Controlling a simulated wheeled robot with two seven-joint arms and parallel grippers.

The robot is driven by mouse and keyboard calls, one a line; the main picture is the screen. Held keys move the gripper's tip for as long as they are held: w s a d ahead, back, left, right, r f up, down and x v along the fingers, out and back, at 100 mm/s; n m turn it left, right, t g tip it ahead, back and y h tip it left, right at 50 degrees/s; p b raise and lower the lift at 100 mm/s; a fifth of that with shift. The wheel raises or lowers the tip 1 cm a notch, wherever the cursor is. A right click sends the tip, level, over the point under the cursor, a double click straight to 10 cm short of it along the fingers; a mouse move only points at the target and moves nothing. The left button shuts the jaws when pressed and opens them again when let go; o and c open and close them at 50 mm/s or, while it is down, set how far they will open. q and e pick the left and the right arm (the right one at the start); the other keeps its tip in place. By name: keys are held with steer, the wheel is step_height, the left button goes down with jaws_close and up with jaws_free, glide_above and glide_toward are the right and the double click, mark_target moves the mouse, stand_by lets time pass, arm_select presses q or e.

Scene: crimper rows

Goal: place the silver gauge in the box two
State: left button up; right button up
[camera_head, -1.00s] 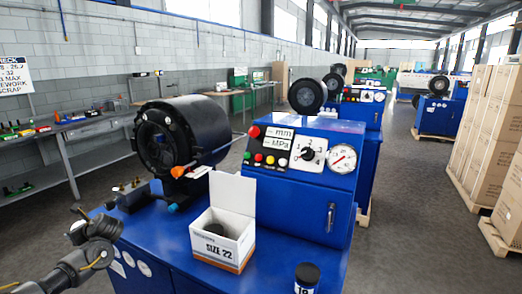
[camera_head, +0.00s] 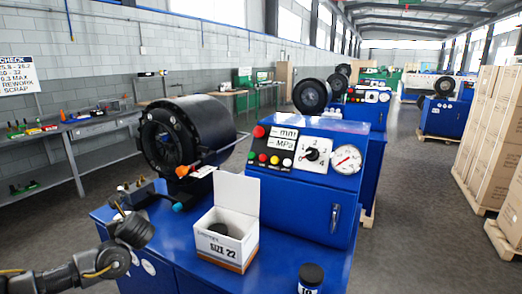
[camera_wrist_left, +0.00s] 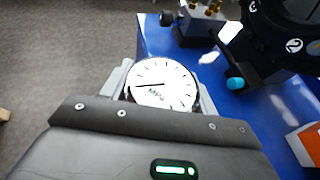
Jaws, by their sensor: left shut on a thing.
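The silver gauge (camera_wrist_left: 162,84) has a round white dial marked MPa. It sits between the fingers of my left gripper (camera_wrist_left: 160,92) in the left wrist view, dial facing the camera. In the head view my left wrist (camera_head: 132,232) is at the left edge of the blue machine bench; the gauge cannot be made out there. An open white box (camera_head: 222,248) marked SIZE 22 stands on the bench, flap raised, with a dark round thing (camera_head: 219,229) inside. No box marked two can be read. My right gripper is not in view.
A black crimper head (camera_head: 185,135) stands behind the box, with an orange-tipped part and a teal knob (camera_wrist_left: 235,84) near it. A blue control panel (camera_head: 310,150) rises right of the box. A black-lidded jar (camera_head: 311,274) stands at the bench's front.

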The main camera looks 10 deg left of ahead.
arm_select(q)
steer(key=w+d+r+m+t+h, duration=0.1)
steer(key=d+r+m+t+h, duration=0.15)
steer(key=d, duration=0.55)
steer(key=d+r+m+t+h, duration=0.2)
steer(key=d+r, duration=0.2)
steer(key=d, duration=0.4)
steer(key=s+d+r+m+h, duration=0.1)
steer(key=s+d+m+h, duration=0.2)
steer(key=d, duration=0.5)
steer(key=s+d+r+m+t+h, duration=0.1)
steer(key=s+d+r+m+h, duration=0.1)
steer(key=d, duration=0.7)
steer(key=shift+s+r+m+h, duration=0.2)
steer(key=shift+s+m+h, duration=0.45)
steer(key=shift+s, duration=0.6)
steer(key=shift+d, duration=0.1)
